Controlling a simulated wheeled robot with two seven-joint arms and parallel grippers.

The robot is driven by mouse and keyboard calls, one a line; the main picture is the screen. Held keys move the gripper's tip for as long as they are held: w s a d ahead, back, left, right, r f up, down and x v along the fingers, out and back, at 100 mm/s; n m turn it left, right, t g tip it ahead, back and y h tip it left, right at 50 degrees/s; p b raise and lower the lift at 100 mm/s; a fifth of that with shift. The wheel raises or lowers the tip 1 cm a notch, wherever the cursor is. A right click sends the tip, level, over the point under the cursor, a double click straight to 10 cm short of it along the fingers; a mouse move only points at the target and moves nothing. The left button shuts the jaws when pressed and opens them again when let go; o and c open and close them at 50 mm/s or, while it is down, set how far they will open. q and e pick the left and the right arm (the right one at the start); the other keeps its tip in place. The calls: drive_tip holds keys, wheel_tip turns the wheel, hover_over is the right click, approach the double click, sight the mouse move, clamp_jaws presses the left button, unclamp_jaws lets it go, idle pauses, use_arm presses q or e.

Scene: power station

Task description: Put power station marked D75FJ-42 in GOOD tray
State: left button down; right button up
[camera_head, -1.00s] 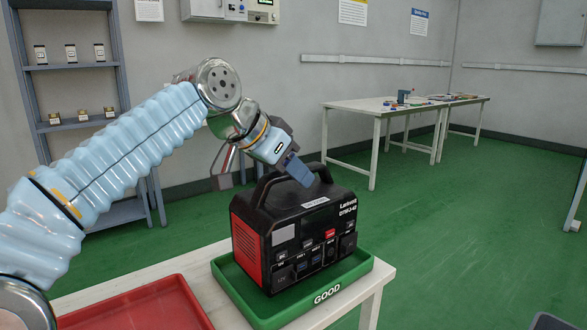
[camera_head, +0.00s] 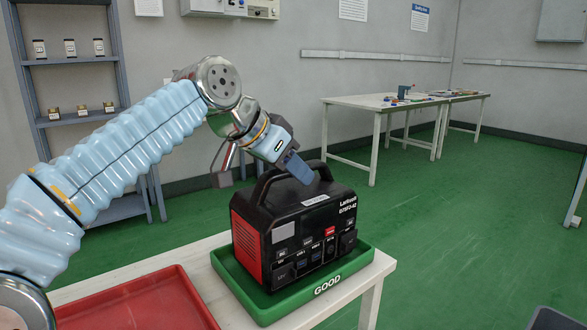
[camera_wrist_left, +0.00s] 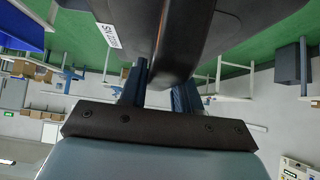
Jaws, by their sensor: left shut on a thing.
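The power station (camera_head: 293,228) is a black box with red sides, a top handle and a front panel of sockets. Small white lettering on its front right looks like the marking in the task, but is hard to read. It sits upright inside the green GOOD tray (camera_head: 345,284) on a white table. My left gripper (camera_head: 297,172) is at the top handle and shut on it. In the left wrist view the gripper's fingers (camera_wrist_left: 160,88) are on either side of the dark handle (camera_wrist_left: 180,50). My right gripper is not in view.
A red tray (camera_head: 140,305) lies on the white table (camera_head: 215,285) left of the green tray. Shelves (camera_head: 75,90) stand at the back left. Two white tables (camera_head: 375,104) with small items stand along the back wall. The green floor at the right is mostly clear.

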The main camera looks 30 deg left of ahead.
sight(257, 192)
use_arm(q)
drive_tip(key=shift+f+b, duration=0.25)
drive_tip(key=shift+b, duration=0.1)
idle(0.4)
drive_tip(key=c, duration=0.7)
unclamp_jaws()
drive_tip(key=shift+f, duration=0.1)
drive_tip(key=shift+s, duration=0.1)
drive_tip(key=shift+s+a+b, duration=0.2)
drive_tip(key=shift+s+a, duration=0.1)
drive_tip(key=shift+s, duration=0.35)
drive_tip(key=shift+s+a+b, duration=0.15)
drive_tip(key=shift+s+a, duration=0.1)
drive_tip(key=shift+s, duration=0.4)
drive_tip(key=shift+s+a+b, duration=0.15)
drive_tip(key=shift+s+a, duration=0.25)
drive_tip(key=shift+s, duration=0.5)
drive_tip(key=shift+s+a+b, duration=0.2)
drive_tip(key=shift+s+a, duration=0.15)
drive_tip(key=shift+s, duration=0.6)
drive_tip(key=shift+s+a+b, duration=0.15)
drive_tip(key=shift+s+a, duration=0.25)
drive_tip(key=shift+s, duration=0.5)
